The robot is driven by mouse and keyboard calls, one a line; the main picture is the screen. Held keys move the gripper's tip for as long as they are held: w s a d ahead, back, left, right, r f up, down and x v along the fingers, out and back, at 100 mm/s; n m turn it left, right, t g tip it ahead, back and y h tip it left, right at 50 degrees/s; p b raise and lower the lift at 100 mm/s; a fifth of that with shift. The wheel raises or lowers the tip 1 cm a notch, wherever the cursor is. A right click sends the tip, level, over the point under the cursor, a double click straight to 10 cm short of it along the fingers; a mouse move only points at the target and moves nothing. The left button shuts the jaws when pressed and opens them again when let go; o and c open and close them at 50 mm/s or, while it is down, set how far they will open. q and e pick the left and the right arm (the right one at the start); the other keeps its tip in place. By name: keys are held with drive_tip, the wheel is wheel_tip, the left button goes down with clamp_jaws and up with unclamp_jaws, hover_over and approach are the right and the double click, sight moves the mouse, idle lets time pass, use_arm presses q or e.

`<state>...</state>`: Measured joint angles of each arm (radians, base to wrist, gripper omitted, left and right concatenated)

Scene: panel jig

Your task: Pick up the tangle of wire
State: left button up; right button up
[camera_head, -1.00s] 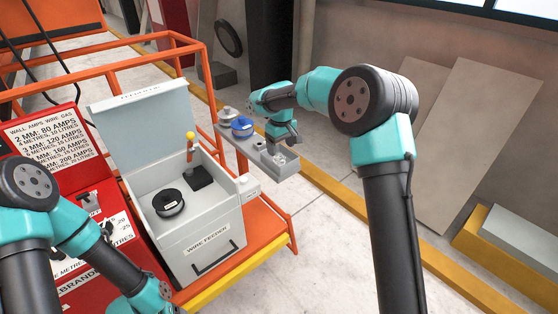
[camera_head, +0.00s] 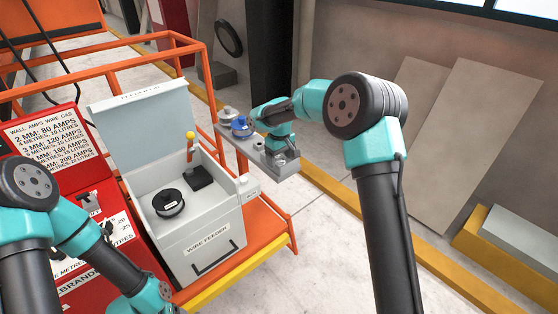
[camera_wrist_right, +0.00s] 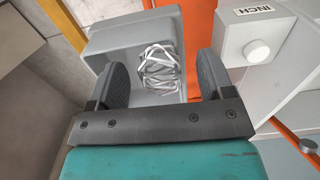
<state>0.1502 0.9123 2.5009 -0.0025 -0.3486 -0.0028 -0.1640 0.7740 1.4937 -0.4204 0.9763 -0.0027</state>
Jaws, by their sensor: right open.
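The tangle of wire (camera_wrist_right: 160,66) is a loose heap of pale, silvery strands. It lies in a grey tray compartment (camera_wrist_right: 112,40) in the right wrist view. My right gripper (camera_wrist_right: 163,78) is open, with one dark finger on each side of the tangle in that view. I cannot tell how far above the wire the fingers are. In the head view my right gripper (camera_head: 284,152) is over the near end of the grey tray (camera_head: 258,158) and hides the tangle. My left arm shows at lower left, but its gripper is out of frame.
A blue-topped item (camera_head: 241,126) and a pale knob-like item (camera_head: 228,113) sit farther along the tray. An orange rail (camera_head: 225,155) runs beside the tray.

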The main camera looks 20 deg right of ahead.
sight(280, 158)
drive_tip(key=c, duration=1)
drive_tip(key=shift+r, duration=0.1)
drive_tip(key=shift+r, duration=1.7)
drive_tip(key=s+a, duration=0.2)
drive_tip(key=s, duration=0.5)
drive_tip(key=s+a+r, duration=0.1)
drive_tip(key=s+a, duration=0.1)
drive_tip(key=s, duration=0.6)
drive_tip(key=shift+s+a+r, duration=0.15)
drive_tip(key=shift+a+r, duration=0.1)
